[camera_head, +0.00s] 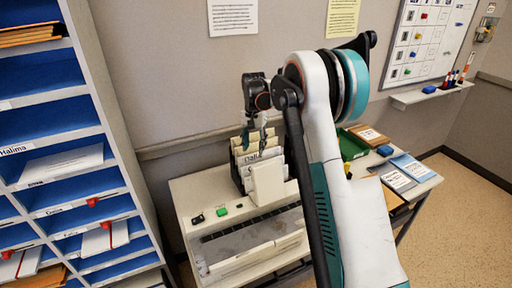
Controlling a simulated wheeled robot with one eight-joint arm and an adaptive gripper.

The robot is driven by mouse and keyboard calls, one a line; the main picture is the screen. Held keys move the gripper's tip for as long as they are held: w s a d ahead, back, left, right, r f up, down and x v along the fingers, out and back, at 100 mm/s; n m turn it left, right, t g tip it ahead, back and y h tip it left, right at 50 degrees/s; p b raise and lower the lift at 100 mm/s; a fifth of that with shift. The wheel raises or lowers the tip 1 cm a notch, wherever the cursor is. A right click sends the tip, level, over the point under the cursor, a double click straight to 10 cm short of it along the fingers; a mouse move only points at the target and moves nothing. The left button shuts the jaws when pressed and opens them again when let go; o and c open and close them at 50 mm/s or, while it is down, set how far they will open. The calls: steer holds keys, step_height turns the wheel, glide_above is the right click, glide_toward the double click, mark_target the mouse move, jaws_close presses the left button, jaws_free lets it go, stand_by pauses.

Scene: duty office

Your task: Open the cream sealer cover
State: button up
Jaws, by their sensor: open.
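The cream sealer (188,190) stands on a table in the lower middle. A long dark slot runs across it, and a clear or pale panel (240,262) lies below the slot at the front. I cannot tell for certain which part is the cover or whether it is open. A green button (221,211) and a small black knob (197,219) sit on its left side. My gripper (256,138) is open and empty, pointing down in front of or above the upright cards behind the sealer. It appears apart from the sealer. My arm hides the sealer's right end.
A rack of upright cards (258,150) and a pale cream block (268,183) stand at the sealer's back. A blue-shelved mail rack (60,140) stands close on the left. A green tray (352,145) and papers (398,178) lie to the right. Open floor (455,225) is at far right.

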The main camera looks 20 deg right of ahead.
steer(key=shift+w+r+p, duration=0.15)
steer(key=shift+w+r, duration=0.05)
steer(key=shift+w, duration=0.35)
steer(key=shift+w+r+p, duration=0.15)
steer(key=shift+w, duration=0.4)
step_height(320, 180, up, 12)
stand_by(0.4)
